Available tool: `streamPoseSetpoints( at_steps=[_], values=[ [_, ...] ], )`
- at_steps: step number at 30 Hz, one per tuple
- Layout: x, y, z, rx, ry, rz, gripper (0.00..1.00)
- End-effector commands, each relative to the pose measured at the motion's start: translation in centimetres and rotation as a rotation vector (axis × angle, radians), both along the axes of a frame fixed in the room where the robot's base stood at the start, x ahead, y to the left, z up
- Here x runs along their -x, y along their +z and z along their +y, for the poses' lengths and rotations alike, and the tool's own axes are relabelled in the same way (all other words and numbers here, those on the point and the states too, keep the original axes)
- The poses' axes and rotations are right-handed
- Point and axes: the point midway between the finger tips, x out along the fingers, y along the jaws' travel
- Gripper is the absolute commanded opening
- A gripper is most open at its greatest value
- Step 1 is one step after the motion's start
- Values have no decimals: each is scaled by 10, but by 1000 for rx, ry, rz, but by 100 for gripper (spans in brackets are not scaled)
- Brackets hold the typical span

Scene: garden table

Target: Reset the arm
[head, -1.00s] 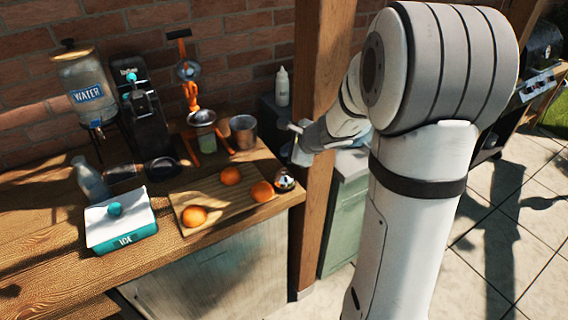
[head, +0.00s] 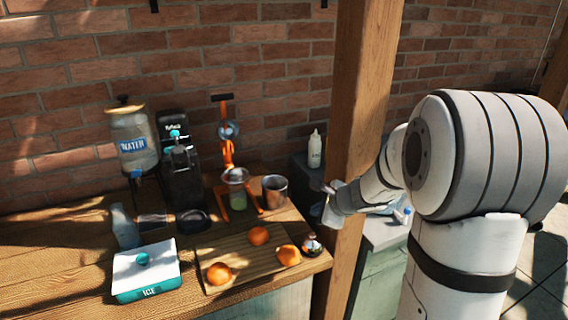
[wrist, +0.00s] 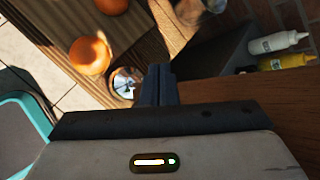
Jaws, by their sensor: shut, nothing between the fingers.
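My gripper (wrist: 158,84) is shut and empty in the wrist view, its dark fingers together. In the head view my white arm stands at the right, and its wrist end is folded beside the wooden post. The finger tips are hard to make out there. In the wrist view a small shiny metal item (wrist: 124,82) appears just left of the fingers, and an orange (wrist: 90,56) lies beyond it. In the head view the same metal item (head: 312,245) sits at the right end of the cutting board.
The wooden table (head: 60,270) holds a cutting board (head: 235,275) with oranges, a teal ICE box (head: 147,277), a water dispenser (head: 133,140), an orange press (head: 228,150) and a metal cup (head: 275,190). A wooden post (head: 362,100) rises close to my arm. A white bottle (head: 315,149) stands behind.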

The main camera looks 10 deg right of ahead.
Motion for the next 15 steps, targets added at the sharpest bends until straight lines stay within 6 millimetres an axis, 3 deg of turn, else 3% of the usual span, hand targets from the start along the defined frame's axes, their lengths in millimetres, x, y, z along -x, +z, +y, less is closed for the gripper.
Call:
streamPoseSetpoints(
  at_steps=[5,10,15],
  values=[
    [25,21,20,99,175,-43,0],
    [95,50,50,353,584,-117,0],
    [175,63,55,652,1005,-155,0]
  ],
)
